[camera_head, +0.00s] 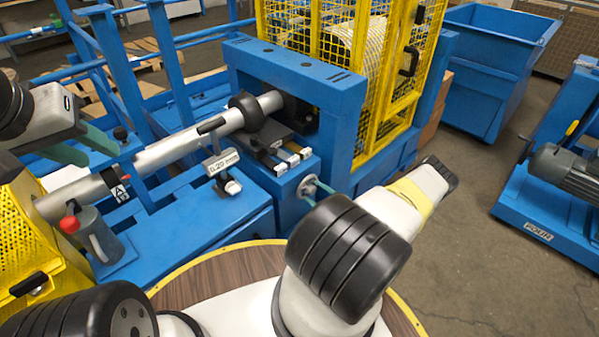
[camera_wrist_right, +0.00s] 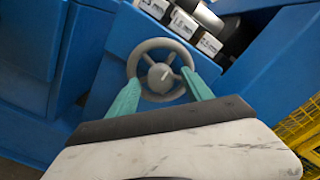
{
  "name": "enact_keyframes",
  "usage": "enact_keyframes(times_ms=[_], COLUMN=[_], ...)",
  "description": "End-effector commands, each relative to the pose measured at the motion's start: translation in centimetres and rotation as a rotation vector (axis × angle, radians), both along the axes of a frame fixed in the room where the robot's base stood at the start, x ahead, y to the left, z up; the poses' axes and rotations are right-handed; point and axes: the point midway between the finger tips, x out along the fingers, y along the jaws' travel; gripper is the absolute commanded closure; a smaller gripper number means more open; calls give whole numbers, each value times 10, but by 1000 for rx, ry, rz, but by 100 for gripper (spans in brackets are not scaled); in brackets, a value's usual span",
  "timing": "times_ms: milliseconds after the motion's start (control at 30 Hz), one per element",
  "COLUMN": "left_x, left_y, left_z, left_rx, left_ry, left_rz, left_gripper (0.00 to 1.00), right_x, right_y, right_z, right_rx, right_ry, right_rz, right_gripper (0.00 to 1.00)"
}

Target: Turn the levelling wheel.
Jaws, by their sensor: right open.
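The levelling wheel is a small grey handwheel with spokes and a pale mark on its hub; it shows whole in the right wrist view (camera_wrist_right: 138,62). It sits on the front of a blue machine block, and in the head view (camera_head: 306,190) it is small and partly covered. My right gripper (camera_wrist_right: 161,79) is open, with one teal finger at each side of the wheel's lower rim. I cannot tell whether the fingers touch the rim. My left gripper (camera_head: 98,152) is open and empty at the left, above the blue bench and away from the wheel.
White-labelled blocks (camera_wrist_right: 186,24) sit just above the wheel. A grey shaft (camera_head: 160,150) crosses the blue bench at the left, near an oil can (camera_head: 95,236). A yellow mesh guard (camera_head: 390,80) stands behind. Open floor (camera_head: 470,250) lies to the right.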

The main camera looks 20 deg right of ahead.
Motion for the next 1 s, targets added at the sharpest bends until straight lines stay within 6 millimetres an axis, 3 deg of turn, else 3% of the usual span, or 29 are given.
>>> enact_keyframes(times_ms=[267, 567, 1000], left_x=[0, 0, 0], left_y=[0, 0, 0], left_z=[0, 0, 0], left_rx=[0, 0, 0], left_ry=[0, 0, 0], left_rz=[0, 0, 0], left_gripper=[64, 64, 64], right_x=[2, 2, 2], right_y=[1, 1, 1], right_z=[0, 0, 0], right_rx=[1, 0, 88], right_ry=[0, 0, 36], right_rz=[0, 0, 1], right_gripper=[41, 100, 100])
